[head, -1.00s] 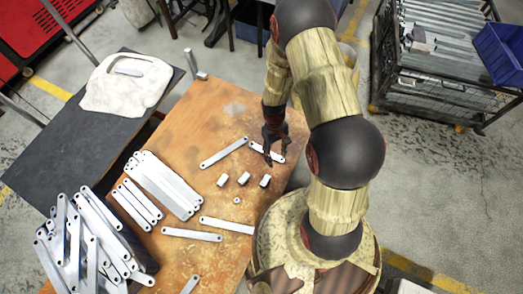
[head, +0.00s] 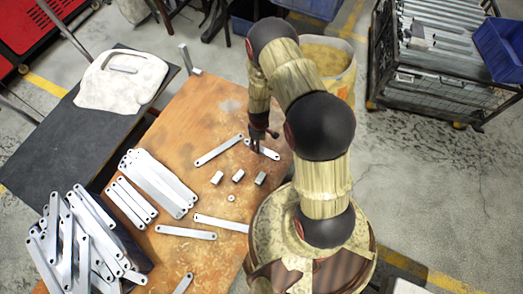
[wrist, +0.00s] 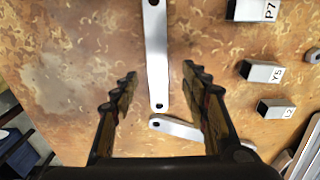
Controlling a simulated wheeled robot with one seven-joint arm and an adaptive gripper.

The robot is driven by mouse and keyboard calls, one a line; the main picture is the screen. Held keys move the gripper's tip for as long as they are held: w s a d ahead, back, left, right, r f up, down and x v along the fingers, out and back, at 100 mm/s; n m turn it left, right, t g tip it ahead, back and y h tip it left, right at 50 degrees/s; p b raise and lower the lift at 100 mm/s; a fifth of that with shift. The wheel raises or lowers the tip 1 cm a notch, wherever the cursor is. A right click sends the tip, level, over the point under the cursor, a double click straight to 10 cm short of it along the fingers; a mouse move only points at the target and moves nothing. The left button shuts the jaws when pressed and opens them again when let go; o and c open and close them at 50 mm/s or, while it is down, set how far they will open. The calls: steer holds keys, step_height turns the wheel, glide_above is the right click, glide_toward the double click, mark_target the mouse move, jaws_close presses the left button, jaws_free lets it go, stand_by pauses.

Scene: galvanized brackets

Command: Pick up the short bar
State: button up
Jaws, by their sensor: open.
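Two flat grey bars with holed ends lie near my gripper on the brown table. The one by the fingers (head: 266,152) looks the shorter; the longer bar (head: 218,151) lies to its left. My gripper (head: 264,137) is open and empty above the table, by the gap between these bars. In the wrist view, the longer bar (wrist: 157,60) runs up from between the fingertips (wrist: 158,83). The shorter bar (wrist: 178,128) lies crosswise lower down, its right part hidden behind a finger.
Three small labelled blocks, one of them marked Y5 (wrist: 261,72), and a ring (head: 231,198) lie beside the bars. More bars lie at the table's near side, with stacked bars (head: 160,182) at left. A post (head: 187,60) stands at the far corner.

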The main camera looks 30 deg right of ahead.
mark_target(261, 149)
steer(key=f, duration=0.1)
steer(key=f+b, duration=0.1)
steer(key=f, duration=0.1)
steer(key=f+b, duration=0.1)
steer(key=f, duration=0.1)
steer(key=shift+d, duration=0.3)
steer(key=shift+r, duration=0.1)
steer(key=shift+c, duration=0.5)
jaws_close()
